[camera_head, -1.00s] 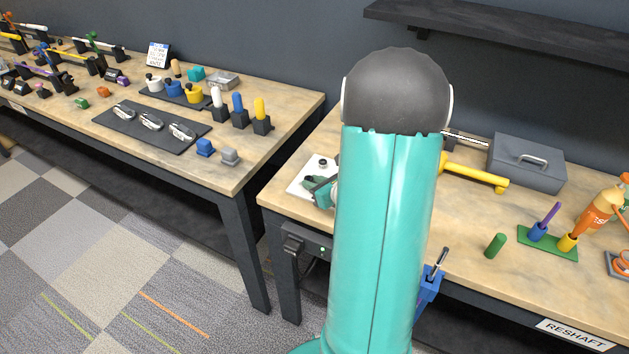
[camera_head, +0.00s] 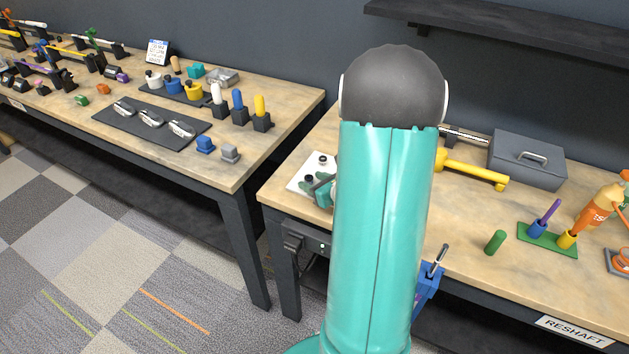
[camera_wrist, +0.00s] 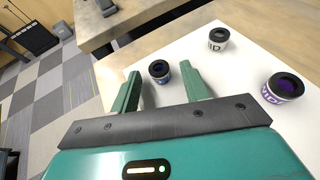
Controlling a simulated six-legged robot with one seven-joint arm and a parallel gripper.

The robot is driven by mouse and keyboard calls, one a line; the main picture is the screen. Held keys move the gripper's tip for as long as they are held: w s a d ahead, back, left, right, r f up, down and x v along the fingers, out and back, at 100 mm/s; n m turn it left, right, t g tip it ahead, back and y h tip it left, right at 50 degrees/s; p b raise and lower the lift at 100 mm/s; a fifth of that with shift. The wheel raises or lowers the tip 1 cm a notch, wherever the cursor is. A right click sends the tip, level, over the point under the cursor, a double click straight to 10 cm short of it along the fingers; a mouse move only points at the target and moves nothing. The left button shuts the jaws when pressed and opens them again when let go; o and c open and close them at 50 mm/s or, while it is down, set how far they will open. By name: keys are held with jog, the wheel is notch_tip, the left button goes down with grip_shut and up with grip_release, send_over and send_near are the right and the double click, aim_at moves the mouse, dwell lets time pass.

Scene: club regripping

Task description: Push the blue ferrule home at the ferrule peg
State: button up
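In the wrist view, a small ring with a blue band and a dark centre (camera_wrist: 159,72) stands on the white board (camera_wrist: 250,62); it looks like the blue ferrule. My gripper (camera_wrist: 160,74) is open, with one green finger on each side of this ring in the picture. I see no contact, and cannot tell whether the fingertips are above it or level with it. No peg can be made out clearly. In the head view, my gripper (camera_head: 323,190) is partly hidden behind my arm at the white board (camera_head: 302,184).
A yellow tool (camera_head: 470,172), a grey box (camera_head: 527,160) and a green block (camera_head: 546,241) with upright parts occupy the same bench.

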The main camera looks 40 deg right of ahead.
jog(key=v, duration=1.3)
jog(key=shift+s+r, duration=0.1)
jog(key=shift+s, duration=0.25)
jog(key=w+a+r+n+g+y, duration=0.2)
jog(key=a+r+n+g+y, duration=0.15)
jog(key=a+n, duration=0.65)
jog(key=w+a+r+n+g+y, duration=0.2)
jog(key=a+r+n+g+y, duration=0.15)
jog(key=a+n, duration=0.65)
jog(key=s+a+r+n+h, duration=0.2)
jog(key=a+n, duration=0.3)
jog(key=n, duration=0.3)
jog(key=s+a+r+n+h, duration=0.3)
jog(key=a+r+n+h, duration=0.1)
jog(key=n, duration=0.4)
jog(key=shift+s+a+r+n+g, duration=0.15)
jog(key=shift+a+r+n+g, duration=0.2)
jog(key=shift+a+r, duration=0.35)
jog(key=shift+d, duration=0.15)
